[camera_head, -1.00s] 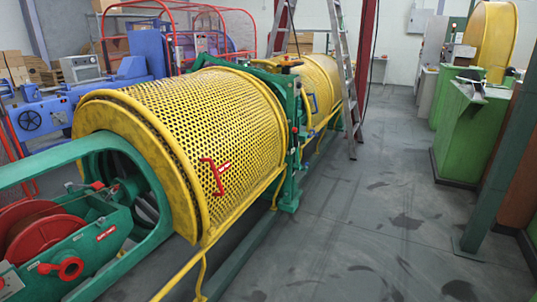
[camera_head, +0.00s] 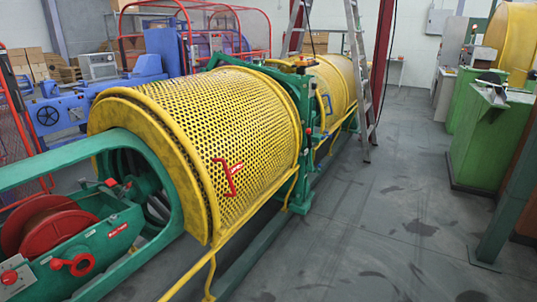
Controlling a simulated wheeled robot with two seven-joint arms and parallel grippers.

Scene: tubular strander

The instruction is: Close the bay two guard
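A large yellow perforated cylindrical guard (camera_head: 228,130) covers the near section of the strander, with a red handle (camera_head: 228,177) on its side facing me. A second yellow guard (camera_head: 333,84) stands farther back, beyond a green frame (camera_head: 300,115), and shows a blue handle (camera_head: 327,103). I cannot tell which of the two is bay two. The near guard lies over its drum; its far side is hidden. Neither of my grippers is in view.
A green bed with a red spool (camera_head: 48,232) extends at the lower left. A stepladder (camera_head: 358,70) stands beside the far guard. Green cabinets (camera_head: 488,135) and a dark post (camera_head: 510,200) line the right. The grey floor (camera_head: 385,215) between is clear.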

